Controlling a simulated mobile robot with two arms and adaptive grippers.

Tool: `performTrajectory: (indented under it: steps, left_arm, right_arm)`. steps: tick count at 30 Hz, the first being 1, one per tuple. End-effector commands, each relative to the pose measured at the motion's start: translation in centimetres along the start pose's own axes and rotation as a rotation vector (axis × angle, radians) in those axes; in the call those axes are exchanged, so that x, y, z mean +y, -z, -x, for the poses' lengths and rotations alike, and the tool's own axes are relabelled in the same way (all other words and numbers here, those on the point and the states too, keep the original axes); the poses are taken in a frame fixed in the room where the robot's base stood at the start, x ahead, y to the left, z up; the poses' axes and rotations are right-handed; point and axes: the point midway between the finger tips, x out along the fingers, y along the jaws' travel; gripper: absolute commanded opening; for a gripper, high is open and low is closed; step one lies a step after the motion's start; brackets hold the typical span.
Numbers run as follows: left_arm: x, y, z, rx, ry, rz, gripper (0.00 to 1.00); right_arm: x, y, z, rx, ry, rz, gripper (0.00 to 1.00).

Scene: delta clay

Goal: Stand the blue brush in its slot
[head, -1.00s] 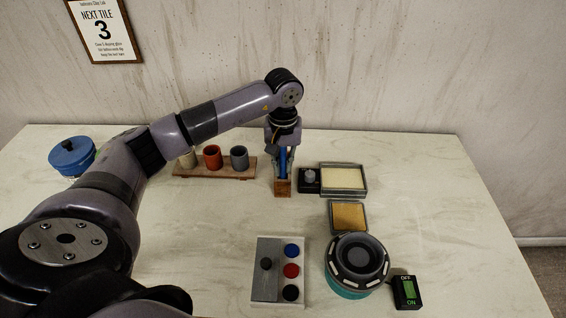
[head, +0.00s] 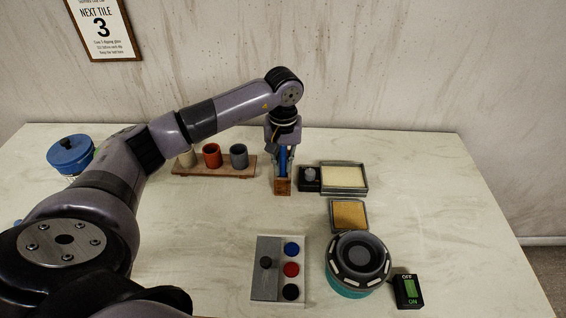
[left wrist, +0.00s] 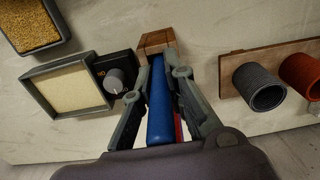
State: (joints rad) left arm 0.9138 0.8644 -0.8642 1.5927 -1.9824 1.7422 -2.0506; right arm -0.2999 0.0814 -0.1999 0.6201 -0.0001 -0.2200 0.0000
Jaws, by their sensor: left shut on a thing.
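The blue brush (head: 283,160) is upright between the fingers of my left gripper (head: 283,150), which points down at the back middle of the table. The brush also shows in the left wrist view (left wrist: 159,105), held between both fingers (left wrist: 165,100). Its lower end meets a small wooden slot block (head: 282,187), which also shows in the left wrist view (left wrist: 156,42). The lower end is hidden, and I cannot tell how deep it sits in the block. My right gripper is not in view.
A wooden rack (head: 214,171) with several cups stands left of the block. A knob box (head: 310,178) and a cream tray (head: 343,178) are close on its right. A sponge tray (head: 348,216), a button panel (head: 268,291) and a round wheel device (head: 357,264) are nearer. A blue-lidded jar (head: 70,155) is far left.

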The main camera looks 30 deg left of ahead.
Motion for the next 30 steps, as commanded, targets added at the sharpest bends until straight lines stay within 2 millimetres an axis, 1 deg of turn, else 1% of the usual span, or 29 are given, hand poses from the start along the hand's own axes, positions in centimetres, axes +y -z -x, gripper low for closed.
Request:
performTrajectory:
  steps: [5,6,16,25,30]
  left_arm:
    - [-0.01,0.01,0.04,0.0,0.0,0.0,0.0]
    - [-0.01,0.01,0.04,0.0,0.0,0.0,0.13]
    - [-0.02,0.0,0.02,0.0,0.0,0.001,0.35]
    - [-0.02,0.0,0.04,0.0,0.0,0.001,0.36]
    - [-0.01,0.03,0.81,0.001,0.0,0.001,0.36]
  right_arm:
    - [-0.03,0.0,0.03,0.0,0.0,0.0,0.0]
    - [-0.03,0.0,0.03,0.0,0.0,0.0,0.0]
    - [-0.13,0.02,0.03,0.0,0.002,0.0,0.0]
    - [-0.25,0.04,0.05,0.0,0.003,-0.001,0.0]
    - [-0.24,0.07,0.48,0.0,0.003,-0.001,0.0]
